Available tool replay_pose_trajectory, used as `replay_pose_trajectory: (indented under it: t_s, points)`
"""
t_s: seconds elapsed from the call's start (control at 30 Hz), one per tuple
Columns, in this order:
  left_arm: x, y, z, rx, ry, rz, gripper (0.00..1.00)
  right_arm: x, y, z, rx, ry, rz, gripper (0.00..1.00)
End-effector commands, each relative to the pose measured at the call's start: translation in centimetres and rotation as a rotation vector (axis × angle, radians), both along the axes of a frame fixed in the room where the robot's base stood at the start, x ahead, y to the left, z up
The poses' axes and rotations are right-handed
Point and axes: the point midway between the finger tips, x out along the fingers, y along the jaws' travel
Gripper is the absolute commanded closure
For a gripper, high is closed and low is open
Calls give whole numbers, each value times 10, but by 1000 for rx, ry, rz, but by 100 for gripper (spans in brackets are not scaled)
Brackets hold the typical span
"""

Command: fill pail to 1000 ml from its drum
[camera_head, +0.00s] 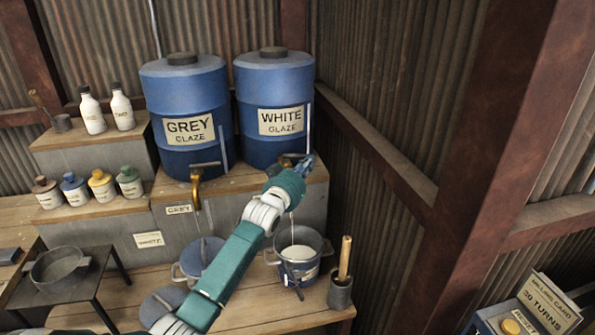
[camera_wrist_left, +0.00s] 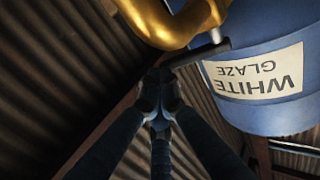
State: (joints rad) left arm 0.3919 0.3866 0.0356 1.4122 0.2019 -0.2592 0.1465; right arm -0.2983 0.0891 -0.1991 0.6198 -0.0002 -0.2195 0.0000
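The white glaze drum (camera_head: 272,95) is blue and stands on the right of the shelf; it also shows in the left wrist view (camera_wrist_left: 255,105). Its brass tap (camera_wrist_left: 180,22) has a dark lever (camera_wrist_left: 200,54). My left gripper (camera_head: 306,164) is at this tap, fingers close together. In the left wrist view the fingertips (camera_wrist_left: 161,80) meet at the lever's end; I cannot tell whether they pinch it or only touch it. Below stands an open blue pail (camera_head: 311,272) with white liquid (camera_head: 298,253) in it. A thin pale line runs from the tap towards the pail. My right gripper is out of view.
The grey glaze drum (camera_head: 187,110) stands to the left with its own tap (camera_head: 196,180). A covered pail (camera_head: 200,257) is below it. A pot with a wooden handle (camera_head: 340,291) stands right of the open pail. A rusty post and corrugated wall close off the right side.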

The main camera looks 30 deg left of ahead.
Motion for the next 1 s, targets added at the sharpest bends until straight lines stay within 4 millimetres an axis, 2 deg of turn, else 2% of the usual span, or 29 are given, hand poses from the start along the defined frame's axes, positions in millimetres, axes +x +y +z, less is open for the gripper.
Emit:
replay_pose_trajectory:
  t_s: [0.4, 1.0]
  points:
    - [14, 0, -1, 0, 1, 0, 100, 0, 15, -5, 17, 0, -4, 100]
    - [15, 2, 2, 1, -3, 2, 100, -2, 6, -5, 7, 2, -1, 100]
